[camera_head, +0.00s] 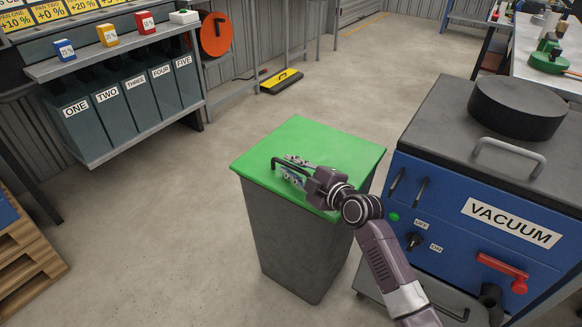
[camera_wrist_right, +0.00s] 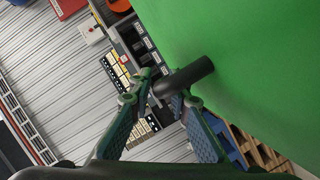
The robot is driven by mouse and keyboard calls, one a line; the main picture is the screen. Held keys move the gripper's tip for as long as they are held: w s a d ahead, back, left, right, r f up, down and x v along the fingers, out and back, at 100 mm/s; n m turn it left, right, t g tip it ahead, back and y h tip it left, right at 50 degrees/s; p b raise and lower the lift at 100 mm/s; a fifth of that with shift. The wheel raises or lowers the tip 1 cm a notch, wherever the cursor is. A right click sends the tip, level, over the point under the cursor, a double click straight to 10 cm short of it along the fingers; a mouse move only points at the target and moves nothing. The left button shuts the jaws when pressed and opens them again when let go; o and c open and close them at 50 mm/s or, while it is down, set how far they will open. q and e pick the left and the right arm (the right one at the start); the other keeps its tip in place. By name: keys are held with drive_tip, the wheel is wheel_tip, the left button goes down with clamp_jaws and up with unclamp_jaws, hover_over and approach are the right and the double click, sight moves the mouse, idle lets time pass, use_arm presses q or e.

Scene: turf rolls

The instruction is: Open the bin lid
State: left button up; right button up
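The bin (camera_head: 298,237) is a dark grey tapered box with a flat green lid (camera_head: 318,143), which lies level and closed on top. A black bar handle (camera_head: 281,157) stands near the lid's left front edge. My right gripper (camera_head: 290,172) reaches over the lid from the right, at this handle. In the right wrist view the handle (camera_wrist_right: 190,74) passes between the two fingertips (camera_wrist_right: 163,95), which close in on it from both sides, and the green lid (camera_wrist_right: 262,65) fills the upper right. My left gripper is not in view.
A blue vacuum machine (camera_head: 470,222) with a grey top stands close on the bin's right. A shelf with numbered grey bins (camera_head: 113,113) is at the left. A wooden pallet (camera_head: 25,255) lies at lower left. The floor behind the bin is clear up to a yellow-black block (camera_head: 281,82).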

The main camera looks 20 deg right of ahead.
clamp_jaws()
drive_tip(key=shift+w+r, duration=0.1)
idle(0.3)
